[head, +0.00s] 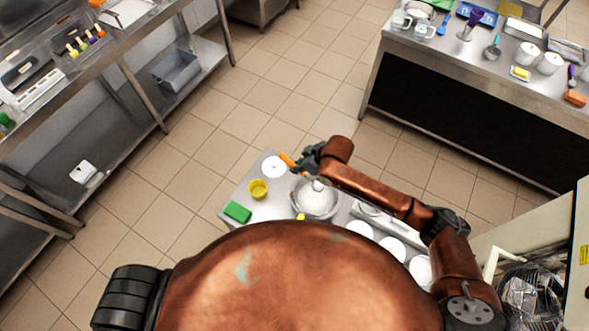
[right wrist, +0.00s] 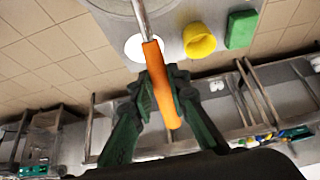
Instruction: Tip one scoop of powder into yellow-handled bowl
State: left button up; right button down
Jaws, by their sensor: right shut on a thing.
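A metal bowl (head: 332,206) with white powder in it stands on the small steel table. A small yellow part, which looks like its handle, shows at its near left edge. My right gripper (head: 301,163) is beside the bowl's far left rim and is shut on the orange handle (head: 287,159) of a scoop. In the right wrist view the fingers (right wrist: 164,92) close around this orange handle (right wrist: 158,80), and a thin metal shaft runs up out of the picture. The scoop's head seems to be over the bowl; whether it holds powder I cannot tell. My left gripper is not in view.
A yellow cup (head: 258,189), a green block (head: 237,212) and a white round container (head: 273,167) stand left of the bowl. Several white round containers (head: 392,248) stand to its right. Long counters (head: 480,75) lie beyond, with open tiled floor between.

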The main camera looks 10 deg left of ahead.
jog(key=shift+s+d+r+y, duration=0.15)
jog(key=shift+d+r+y, duration=0.1)
jog(key=shift+d+y, duration=0.2)
jog(key=shift+s+d+r+y, duration=0.15)
jog(key=shift+d+r+y, duration=0.05)
jog(key=shift+d+y, duration=0.15)
jog(key=shift+s+d+r+t+y+b, duration=0.35)
jog(key=shift+d+r+t+y, duration=0.15)
jog(key=shift+d+y, duration=0.15)
jog(key=shift+d+r+y+b, duration=0.15)
jog(key=shift+d+y+b, duration=0.05)
jog(key=shift+y+b, duration=0.2)
jog(key=b, duration=0.1)
jog(key=d+t+y+b, duration=0.1)
jog(key=d+y+b, duration=0.1)
jog(key=shift+s+r, duration=0.35)
jog(key=shift+s, duration=0.05)
jog(key=b, duration=0.1)
jog(key=d+y+b, duration=0.1)
jog(key=b, duration=0.1)
jog(key=shift+s+r+t+y, duration=0.2)
jog(key=shift+s+t+y, duration=0.05)
jog(key=shift+t, duration=0.15)
jog(key=shift+s+d+r+y+b, duration=0.1)
jog(key=shift+d+r+y+b, duration=0.2)
jog(key=shift+b, duration=0.5)
